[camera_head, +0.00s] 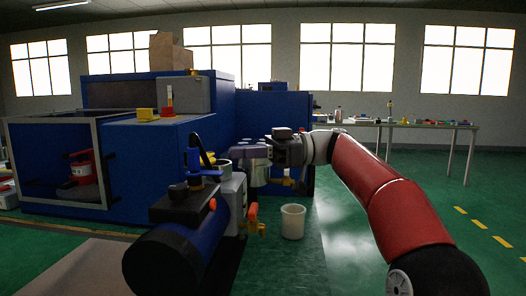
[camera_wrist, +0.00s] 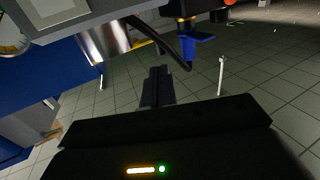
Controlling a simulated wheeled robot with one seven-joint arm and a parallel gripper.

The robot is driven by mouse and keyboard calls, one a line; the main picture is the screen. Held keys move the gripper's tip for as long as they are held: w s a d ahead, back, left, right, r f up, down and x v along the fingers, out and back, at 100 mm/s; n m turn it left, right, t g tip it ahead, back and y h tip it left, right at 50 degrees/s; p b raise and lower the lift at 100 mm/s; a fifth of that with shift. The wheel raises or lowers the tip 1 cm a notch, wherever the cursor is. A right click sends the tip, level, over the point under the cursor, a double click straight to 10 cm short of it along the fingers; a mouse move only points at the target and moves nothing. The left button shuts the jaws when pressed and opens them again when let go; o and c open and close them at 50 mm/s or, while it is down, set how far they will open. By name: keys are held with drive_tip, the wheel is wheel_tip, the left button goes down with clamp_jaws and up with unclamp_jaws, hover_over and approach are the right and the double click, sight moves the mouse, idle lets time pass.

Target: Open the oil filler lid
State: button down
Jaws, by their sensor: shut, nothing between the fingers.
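The oil filler lid cannot be made out for certain in either view. In the head view, a grey housing (camera_head: 233,190) at the end of a blue motor (camera_head: 178,248) carries a short round metal neck (camera_head: 222,166) on top. A metal cylinder (camera_wrist: 104,42) under a grey box shows at the upper left of the wrist view. My gripper (camera_wrist: 157,86) is shut and empty, with its fingers together and clear floor beyond them. In the head view my gripper is right of the metal neck, in front of the blue cabinet, and its fingertips are hard to tell apart from the parts behind.
A blue fitting (camera_wrist: 196,38) with a black hose hangs near the top of the wrist view. A white cup (camera_head: 292,221) stands right of the housing, by an orange-handled valve (camera_head: 254,214). A blue machine (camera_head: 150,160) fills the left. Green floor is open at right.

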sight(205, 158)
drive_tip(key=x, duration=0.7)
drive_tip(key=shift+p, duration=0.3)
drive_tip(key=shift+d, duration=0.1)
drive_tip(key=b, duration=0.1)
drive_tip(key=a+m+t+b, duration=0.1)
drive_tip(key=b, duration=0.1)
drive_tip(key=shift+s+f, duration=0.1)
drive_tip(key=shift+f, duration=0.2)
drive_tip(key=shift+a+r+t+b, duration=0.25)
drive_tip(key=shift+a+t+b, duration=0.35)
drive_tip(key=shift+a+b, duration=0.05)
drive_tip(key=shift+r, duration=0.1)
